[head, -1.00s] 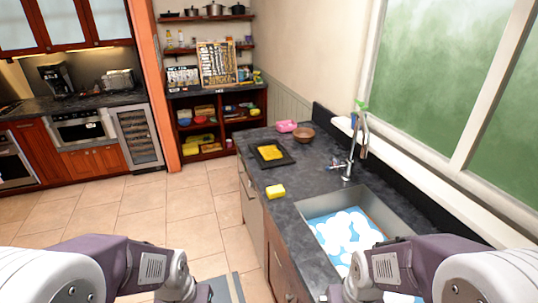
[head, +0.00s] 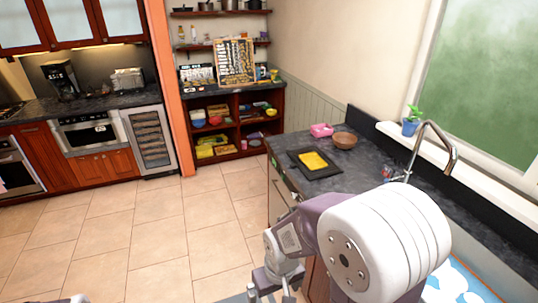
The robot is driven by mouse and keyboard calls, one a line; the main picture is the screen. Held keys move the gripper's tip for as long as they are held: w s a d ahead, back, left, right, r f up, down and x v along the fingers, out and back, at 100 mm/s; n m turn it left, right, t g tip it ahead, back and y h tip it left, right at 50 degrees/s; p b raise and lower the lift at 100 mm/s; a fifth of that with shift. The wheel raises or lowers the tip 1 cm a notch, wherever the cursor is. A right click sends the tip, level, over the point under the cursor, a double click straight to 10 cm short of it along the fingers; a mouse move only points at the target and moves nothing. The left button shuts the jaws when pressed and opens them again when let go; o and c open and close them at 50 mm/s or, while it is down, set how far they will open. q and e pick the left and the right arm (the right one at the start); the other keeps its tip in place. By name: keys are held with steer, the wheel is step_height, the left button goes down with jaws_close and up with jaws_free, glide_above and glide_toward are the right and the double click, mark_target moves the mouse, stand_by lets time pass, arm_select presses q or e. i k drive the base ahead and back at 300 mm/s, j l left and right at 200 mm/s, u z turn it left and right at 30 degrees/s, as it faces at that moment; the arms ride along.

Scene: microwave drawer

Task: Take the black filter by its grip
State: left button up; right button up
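I cannot make out a separate black filter or its grip. A dark coffee maker (head: 60,78) stands on the back left counter, too small to show its parts. My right arm reaches across the lower middle of the head view. Its gripper end (head: 268,284) hangs over the floor beside the sink counter, apart from the counter items. Whether its fingers are open or shut is unclear. Only a sliver of my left arm shows at the bottom left edge, and my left gripper is out of view.
The sink counter (head: 372,160) at the right holds a black tray (head: 328,172) with a yellow item, a brown bowl (head: 344,141) and a pink item (head: 321,130). My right arm hides part of the counter and sink. Tiled floor (head: 120,235) is clear at the left.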

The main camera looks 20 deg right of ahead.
mark_target(314, 163)
steer(key=i+z, duration=0.1)
steer(key=i, duration=0.85)
steer(key=i+j+z, duration=0.1)
steer(key=i, duration=0.8)
steer(key=i+z, duration=0.4)
steer(key=i+j+z, duration=0.2)
steer(key=z, duration=0.2)
steer(key=i+j+z, duration=0.25)
steer(key=z, duration=0.2)
steer(key=i+z, duration=0.15)
steer(key=z, duration=0.35)
steer(key=i+z, duration=0.1)
steer(key=z, duration=0.35)
steer(key=i+j+z, duration=0.1)
steer(key=z, duration=0.4)
steer(key=i+j+z, duration=0.1)
steer(key=z, duration=0.35)
steer(key=j+z, duration=0.3)
steer(key=z, duration=0.2)
steer(key=i+j+z, duration=0.1)
steer(key=z, duration=0.35)
steer(key=j+z, duration=0.3)
steer(key=z, duration=0.2)
